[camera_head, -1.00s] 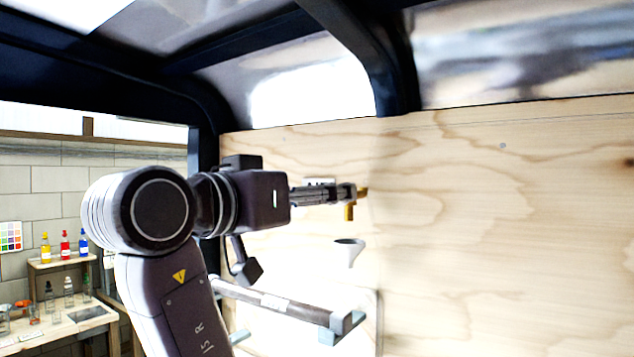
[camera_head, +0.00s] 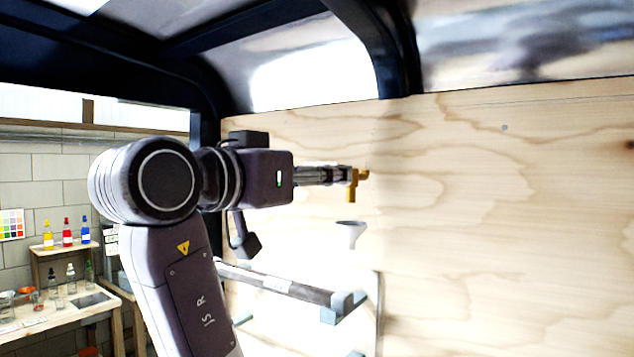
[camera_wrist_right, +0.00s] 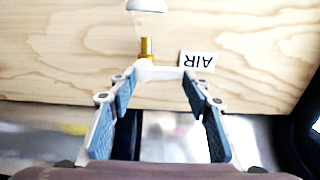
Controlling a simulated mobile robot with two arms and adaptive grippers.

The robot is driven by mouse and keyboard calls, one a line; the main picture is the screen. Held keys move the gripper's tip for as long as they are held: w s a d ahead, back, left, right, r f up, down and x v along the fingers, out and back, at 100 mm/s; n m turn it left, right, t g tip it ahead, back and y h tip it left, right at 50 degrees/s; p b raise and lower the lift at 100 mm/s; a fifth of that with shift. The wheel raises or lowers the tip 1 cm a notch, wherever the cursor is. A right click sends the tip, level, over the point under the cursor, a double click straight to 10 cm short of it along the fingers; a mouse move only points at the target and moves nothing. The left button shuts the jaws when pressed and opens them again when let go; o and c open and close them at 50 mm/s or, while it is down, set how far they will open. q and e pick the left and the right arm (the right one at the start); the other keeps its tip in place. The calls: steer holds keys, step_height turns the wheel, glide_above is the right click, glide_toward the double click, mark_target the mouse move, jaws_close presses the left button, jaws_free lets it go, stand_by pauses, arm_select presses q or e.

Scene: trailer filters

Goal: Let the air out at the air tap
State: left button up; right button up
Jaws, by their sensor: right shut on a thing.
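The brass air tap (camera_head: 358,186) sticks out from the plywood wall on the far side of my gripper. It also shows in the right wrist view (camera_wrist_right: 146,47), with a pale crossbar lever (camera_wrist_right: 160,73) between the fingertips. My right gripper (camera_head: 350,176) is level with the tap in the head view. An AIR label (camera_wrist_right: 197,61) is upside down beside the tap. My left gripper is not in view.
A pale funnel-shaped cup (camera_head: 350,233) is below the tap. A dark pipe with a blue-grey bracket (camera_head: 343,307) runs lower down. Dark frame beams (camera_head: 380,45) close in above. A bench with bottles (camera_head: 70,290) stands at far left. The plywood to the right is clear.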

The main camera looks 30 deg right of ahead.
steer(key=o, duration=1.2)
steer(key=shift+d, duration=0.1)
steer(key=shift+c, duration=0.2)
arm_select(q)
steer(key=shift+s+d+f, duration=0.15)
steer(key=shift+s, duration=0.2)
arm_select(e)
steer(key=v, duration=1.2)
